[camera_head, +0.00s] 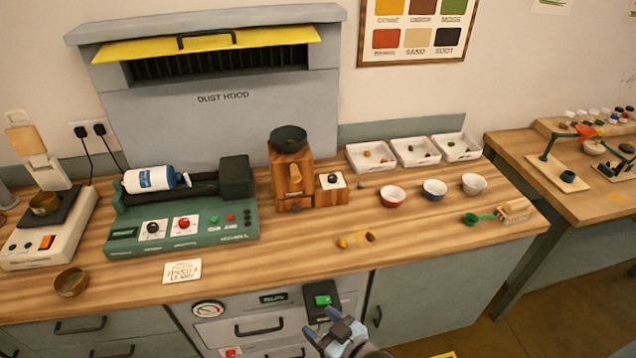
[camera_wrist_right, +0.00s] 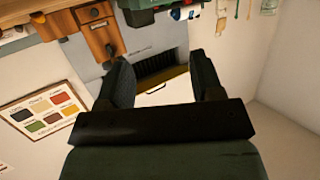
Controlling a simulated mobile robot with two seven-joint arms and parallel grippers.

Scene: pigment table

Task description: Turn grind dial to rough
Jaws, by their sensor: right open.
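The wooden grinder (camera_head: 291,178) with a black bowl (camera_head: 289,138) on top stands near the middle of the bench. A small wooden box with a white face and a black dial (camera_head: 332,181) stands against its right side; the dial's marks are too small to read. My right gripper (camera_head: 328,323) is in front of the bench's front edge, well below and apart from the dial. In the right wrist view its two fingers (camera_wrist_right: 165,85) are spread with nothing between them. Wooden blocks (camera_wrist_right: 100,30), seemingly the grinder, show upside down there. My left gripper is not in view.
A green machine (camera_head: 222,235) with knobs and a white bottle stands left of the grinder. White trays (camera_head: 417,151) stand behind to the right, with small bowls (camera_head: 434,189) before them. A loose brown bowl (camera_head: 71,281) sits at the front left. The bench before the dial is mostly clear.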

